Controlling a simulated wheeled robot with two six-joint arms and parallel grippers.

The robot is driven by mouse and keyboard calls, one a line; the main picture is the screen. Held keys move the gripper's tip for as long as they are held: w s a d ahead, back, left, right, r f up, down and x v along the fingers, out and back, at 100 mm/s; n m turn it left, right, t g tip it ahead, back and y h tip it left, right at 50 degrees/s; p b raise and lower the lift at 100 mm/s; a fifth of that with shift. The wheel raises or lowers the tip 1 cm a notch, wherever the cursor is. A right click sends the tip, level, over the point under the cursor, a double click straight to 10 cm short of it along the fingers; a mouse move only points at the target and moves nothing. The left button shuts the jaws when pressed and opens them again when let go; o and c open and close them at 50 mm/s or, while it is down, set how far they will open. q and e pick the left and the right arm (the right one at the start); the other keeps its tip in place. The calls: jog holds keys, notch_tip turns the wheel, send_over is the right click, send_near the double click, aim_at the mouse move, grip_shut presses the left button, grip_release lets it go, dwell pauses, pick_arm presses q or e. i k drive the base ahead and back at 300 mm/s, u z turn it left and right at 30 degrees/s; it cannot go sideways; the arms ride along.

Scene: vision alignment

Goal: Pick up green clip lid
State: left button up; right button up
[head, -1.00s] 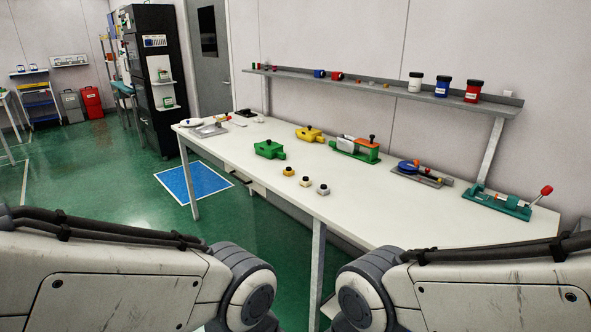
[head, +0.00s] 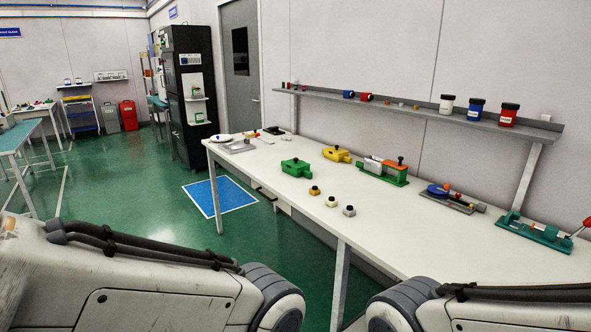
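A green block-like piece (head: 296,168) with a short arm and a dark knob lies on the white table (head: 385,232), left of its middle. It may be the green clip lid; at this size I cannot tell for sure. A yellow piece of like shape (head: 336,154) lies just behind and to its right. A green-based fixture (head: 392,178) with a grey-white block and an orange top stands farther right. Only upper links of my two arms show at the bottom left and bottom right. Both grippers are out of view.
Three small knobs, the middle one (head: 331,201), stand in front of the green piece. A blue disc fixture (head: 439,189) and a teal fixture (head: 535,234) stand at the right. A shelf (head: 415,111) with jars runs above. The table's front stretch is bare.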

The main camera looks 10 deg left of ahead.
aim_at(296, 164)
jog(key=z, duration=0.05)
jog(key=k, duration=0.55)
jog(key=u, duration=0.6)
jog(key=i, duration=0.9)
jog(key=u, duration=0.7)
jog(key=i, duration=3.3)
jog(key=z, duration=1.35)
jog(key=i, duration=0.85)
jog(key=z, duration=0.95)
